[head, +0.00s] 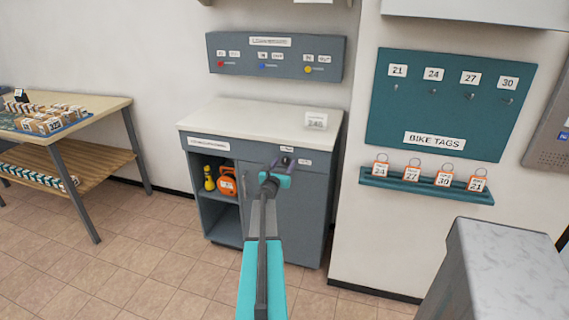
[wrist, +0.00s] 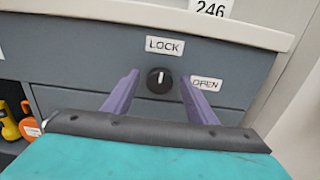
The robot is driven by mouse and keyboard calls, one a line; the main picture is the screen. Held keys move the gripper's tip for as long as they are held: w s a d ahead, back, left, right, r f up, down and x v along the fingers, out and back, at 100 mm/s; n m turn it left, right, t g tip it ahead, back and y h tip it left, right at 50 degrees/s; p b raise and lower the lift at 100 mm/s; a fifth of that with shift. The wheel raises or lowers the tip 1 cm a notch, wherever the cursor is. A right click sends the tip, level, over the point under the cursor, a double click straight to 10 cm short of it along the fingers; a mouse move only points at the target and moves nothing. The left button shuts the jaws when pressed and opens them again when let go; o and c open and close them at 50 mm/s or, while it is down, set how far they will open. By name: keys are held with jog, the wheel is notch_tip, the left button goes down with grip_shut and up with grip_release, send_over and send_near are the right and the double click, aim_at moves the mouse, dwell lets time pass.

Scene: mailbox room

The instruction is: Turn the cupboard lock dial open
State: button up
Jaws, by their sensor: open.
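The lock dial (wrist: 159,80) is a round black knob with a white pointer mark, on the grey front of the cupboard (head: 300,195). Its mark points up, toward the LOCK label (wrist: 165,45) above it. The OPEN label (wrist: 206,83) is to its right. In the wrist view my gripper (wrist: 158,82) is open, with one purple finger on each side of the dial. I cannot tell whether a finger touches it. In the head view my gripper (head: 283,165) is in front of the cupboard's upper front and hides the dial.
The cupboard's white top (head: 255,118) holds a card reading 246 (head: 316,121). An open shelf at left holds an orange item (head: 227,184) and a yellow item (head: 209,178). A teal bike-tag shelf (head: 425,186) is at right, a grey block (head: 510,270) at lower right.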

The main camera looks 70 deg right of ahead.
jog(key=shift+d, duration=0.4)
jog(key=c, duration=1)
jog(key=shift+c, duration=0.2)
